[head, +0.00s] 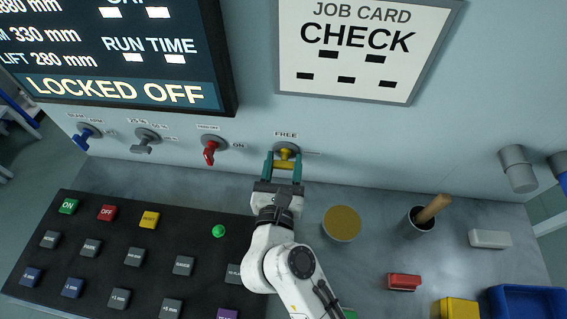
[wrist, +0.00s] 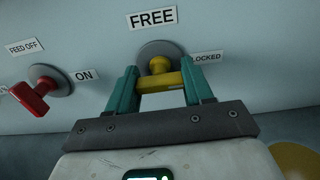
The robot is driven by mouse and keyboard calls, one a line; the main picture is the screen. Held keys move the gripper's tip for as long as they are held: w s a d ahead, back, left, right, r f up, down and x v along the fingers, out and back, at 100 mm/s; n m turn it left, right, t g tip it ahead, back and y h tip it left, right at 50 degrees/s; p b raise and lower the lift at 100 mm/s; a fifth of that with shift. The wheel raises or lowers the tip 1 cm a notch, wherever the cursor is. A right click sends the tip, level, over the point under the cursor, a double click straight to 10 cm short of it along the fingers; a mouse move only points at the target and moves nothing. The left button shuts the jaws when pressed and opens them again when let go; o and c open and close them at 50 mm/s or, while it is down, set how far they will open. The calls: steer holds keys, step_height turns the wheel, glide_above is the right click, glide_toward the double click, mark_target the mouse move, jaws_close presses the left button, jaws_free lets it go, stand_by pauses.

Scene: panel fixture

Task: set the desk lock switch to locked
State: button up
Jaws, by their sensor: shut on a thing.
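The desk lock switch is a yellow handle (head: 286,153) on a round grey base on the wall panel. In the wrist view the yellow handle (wrist: 161,80) has its base (wrist: 153,52) behind it, a FREE label (wrist: 152,18) above and a LOCKED label (wrist: 207,57) to the right. My gripper (head: 284,167) is at the switch with its teal fingers on either side of the handle. In the wrist view my gripper (wrist: 160,86) is shut on the yellow handle. The fingers hide part of the handle's ends.
A red feed switch (wrist: 42,87) is left of my gripper. A grey switch (head: 146,139) and a blue switch (head: 85,135) are farther left. A black button panel (head: 120,240) lies below. A round tin (head: 342,223) and a cup (head: 420,222) stand on the desk at right.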

steer(key=shift+f, duration=0.15)
stand_by(0.4)
steer(key=o, duration=1)
steer(key=shift+o, duration=0.2)
steer(key=shift+s, duration=0.1)
steer(key=s+b, duration=0.1)
steer(key=s, duration=0.8)
steer(key=shift+s+a, duration=0.15)
steer(key=shift+a, duration=0.05)
steer(key=shift+s+b, duration=0.3)
steer(key=shift+s, duration=0.35)
